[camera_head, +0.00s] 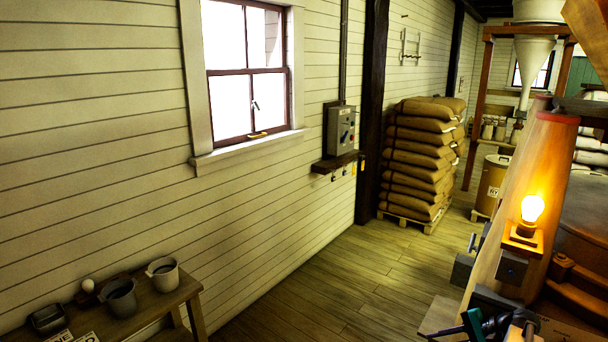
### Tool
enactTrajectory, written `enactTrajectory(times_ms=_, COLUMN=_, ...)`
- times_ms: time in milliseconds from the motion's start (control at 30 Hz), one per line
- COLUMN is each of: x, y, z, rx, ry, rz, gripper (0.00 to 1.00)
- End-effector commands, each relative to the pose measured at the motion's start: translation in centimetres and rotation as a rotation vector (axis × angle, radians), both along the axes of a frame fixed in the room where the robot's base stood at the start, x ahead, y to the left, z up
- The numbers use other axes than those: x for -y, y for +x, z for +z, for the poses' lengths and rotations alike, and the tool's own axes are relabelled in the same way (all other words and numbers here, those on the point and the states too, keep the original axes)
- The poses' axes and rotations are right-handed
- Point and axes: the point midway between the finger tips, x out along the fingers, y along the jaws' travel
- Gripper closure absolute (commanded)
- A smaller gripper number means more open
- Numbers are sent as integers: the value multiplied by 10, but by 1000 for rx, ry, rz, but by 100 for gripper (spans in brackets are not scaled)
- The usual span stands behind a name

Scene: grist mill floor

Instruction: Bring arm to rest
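I cannot make out my arm or my gripper anywhere in the head view. A dark object with a teal part (474,325) is cut off by the bottom edge at the lower right, and I cannot tell what it is.
A wooden bench (160,305) with a grey bucket (163,275) and a dark pot (120,298) stands lower left. Stacked sacks (415,160) stand on a pallet (408,215) at the wall. A lit bulb (532,208) is on a wooden structure at right. The middle floor (335,290) is clear.

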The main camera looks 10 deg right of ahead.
Motion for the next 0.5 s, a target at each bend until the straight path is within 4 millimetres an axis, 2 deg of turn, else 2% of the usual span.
enactTrajectory(times_ms=33, x=-22, y=3, z=-20, rx=-22, ry=-8, rz=32, gripper=81)
enactTrajectory(times_ms=100, x=-45, y=5, z=-42, rx=-50, ry=-24, rz=73, gripper=81)
enactTrajectory(times_ms=300, x=-111, y=3, z=-102, rx=-127, ry=-76, rz=194, gripper=81)
enactTrajectory(times_ms=500, x=-173, y=-10, z=-158, rx=-197, ry=-136, rz=325, gripper=81)
